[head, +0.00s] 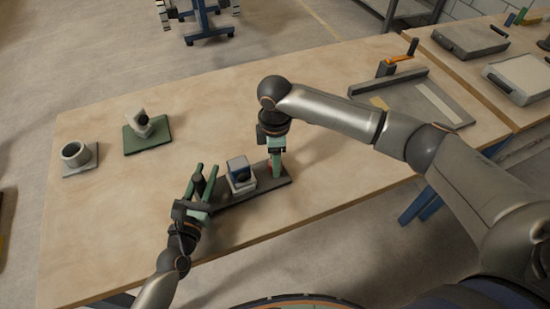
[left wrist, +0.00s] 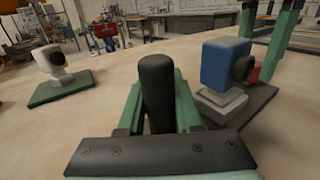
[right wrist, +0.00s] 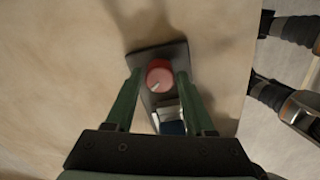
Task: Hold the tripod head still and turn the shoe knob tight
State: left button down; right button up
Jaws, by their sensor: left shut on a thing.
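A dark plate (head: 225,198) on the table carries an upright black post (left wrist: 157,90), a blue block (head: 238,165) with a dark round face on a pale stand, and a red knob (right wrist: 159,75) with a white mark. My left gripper (head: 205,176) is shut on the black post at the plate's left end. My right gripper (head: 276,172) points down over the plate's right end. In the right wrist view its green fingers are open either side of the red knob, with visible gaps. The knob is mostly hidden in the head view.
A green plate (head: 150,140) with a white piece and a grey plate (head: 83,168) with a ring stand at the left. A grey tray (head: 455,105) with an orange-handled crank (head: 400,58) lies at the back right. The table's middle is clear.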

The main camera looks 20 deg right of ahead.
grip_shut()
jog(key=shift+m, duration=0.8)
jog(key=shift+o, duration=1.8)
grip_release()
notch_tip(320, 180, up, 12)
